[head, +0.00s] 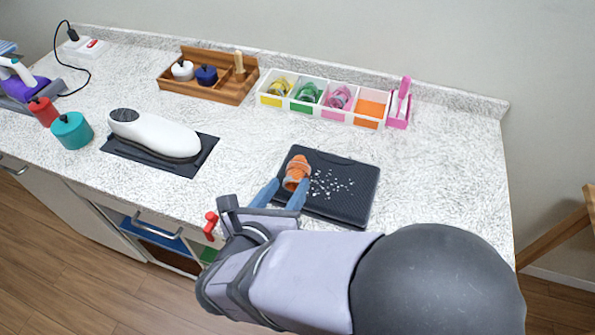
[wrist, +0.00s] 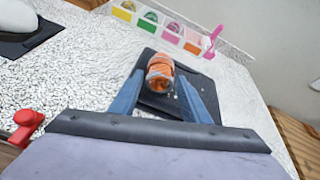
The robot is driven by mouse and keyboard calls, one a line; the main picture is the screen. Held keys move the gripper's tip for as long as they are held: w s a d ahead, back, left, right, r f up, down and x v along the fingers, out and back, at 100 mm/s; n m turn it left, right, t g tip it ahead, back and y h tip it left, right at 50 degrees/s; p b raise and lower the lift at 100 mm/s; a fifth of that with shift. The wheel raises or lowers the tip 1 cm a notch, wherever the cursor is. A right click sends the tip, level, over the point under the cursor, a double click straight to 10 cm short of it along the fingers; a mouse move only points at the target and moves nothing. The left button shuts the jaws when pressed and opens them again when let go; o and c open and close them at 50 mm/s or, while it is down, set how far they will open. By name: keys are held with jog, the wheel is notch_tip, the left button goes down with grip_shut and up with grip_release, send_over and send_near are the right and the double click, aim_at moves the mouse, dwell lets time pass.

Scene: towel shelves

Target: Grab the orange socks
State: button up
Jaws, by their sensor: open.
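The orange socks (head: 297,172) are a rolled orange bundle with pale stripes, lying on the left part of a dark mat (head: 345,200). In the wrist view the socks (wrist: 160,72) sit just ahead of and between the fingertips. My gripper (head: 281,187) is open with its two blue fingers apart, low over the near left part of the mat. In the wrist view my gripper (wrist: 160,80) has one finger on each side of the socks' near end. I cannot tell whether either finger touches them.
White bins (head: 322,102) with yellow, green, pink and orange compartments stand at the back; the orange one looks empty. White crumbs lie on the mat. A wooden caddy (head: 208,88), a white rounded device (head: 152,134) and a teal pot (head: 71,130) stand to the left.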

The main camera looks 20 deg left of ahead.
aim_at(291, 182)
jog(key=shift+x, duration=2.1)
jog(key=shift+d, duration=0.1)
jog(key=c, duration=0.7)
jog(key=shift+r, duration=0.1)
notch_tip(291, 182, up, 10)
jog(key=shift+f+p, duration=0.1)
jog(key=shift+p, duration=0.35)
